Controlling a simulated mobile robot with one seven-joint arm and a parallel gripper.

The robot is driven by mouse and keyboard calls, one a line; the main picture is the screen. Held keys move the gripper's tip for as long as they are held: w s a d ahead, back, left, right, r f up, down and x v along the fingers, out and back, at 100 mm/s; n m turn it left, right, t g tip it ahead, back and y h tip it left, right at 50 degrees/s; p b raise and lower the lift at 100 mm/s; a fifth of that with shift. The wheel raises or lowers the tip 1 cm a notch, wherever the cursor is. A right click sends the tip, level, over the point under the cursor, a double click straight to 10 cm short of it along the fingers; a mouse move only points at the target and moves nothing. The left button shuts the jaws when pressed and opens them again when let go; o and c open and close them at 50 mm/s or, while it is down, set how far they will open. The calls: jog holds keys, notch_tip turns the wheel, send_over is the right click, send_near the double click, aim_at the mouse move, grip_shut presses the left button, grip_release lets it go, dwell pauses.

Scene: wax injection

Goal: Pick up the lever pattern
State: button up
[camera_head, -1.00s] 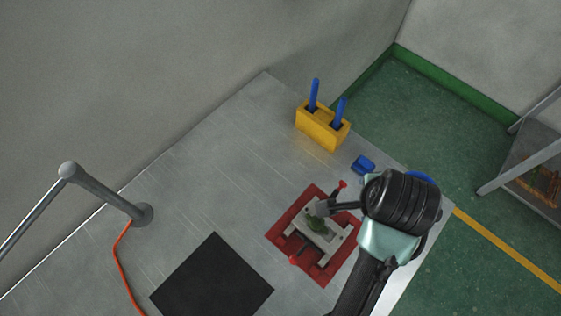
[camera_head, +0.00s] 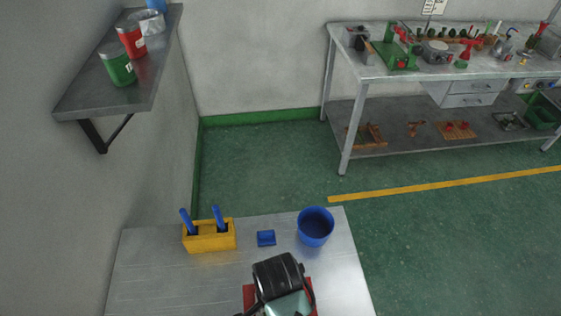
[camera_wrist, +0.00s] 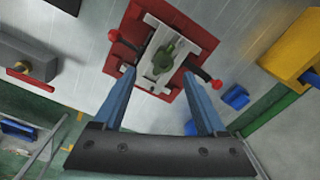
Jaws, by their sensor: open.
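The lever pattern (camera_wrist: 166,58), a small green piece, lies in the pale metal fixture (camera_wrist: 153,78) on a red base plate (camera_wrist: 201,38) in the wrist view. My gripper (camera_wrist: 160,80) is open, its two blue-grey fingers spread apart, with the fixture and the green piece showing beyond and between the tips. Nothing is between the fingers that I can see held. In the head view my wrist hides the fixture and the lever pattern; only a bit of the red base plate (camera_head: 249,297) shows beside it.
A yellow block (camera_head: 209,236) with two blue-handled tools, a small blue block (camera_head: 266,238) and a blue bin (camera_head: 315,227) stand along the table's far edge. A shelf (camera_head: 110,85) with cans juts from the wall at left. A workbench (camera_head: 390,72) stands across the floor.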

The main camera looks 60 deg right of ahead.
jog(key=shift+w+d+f+p, duration=0.15)
jog(key=shift+f+p, duration=0.1)
jog(key=shift+f, duration=1.15)
jog(key=shift+w+d+f+p, duration=0.15)
jog(key=shift+f+p, duration=0.1)
jog(key=shift+f, duration=1.15)
grip_shut()
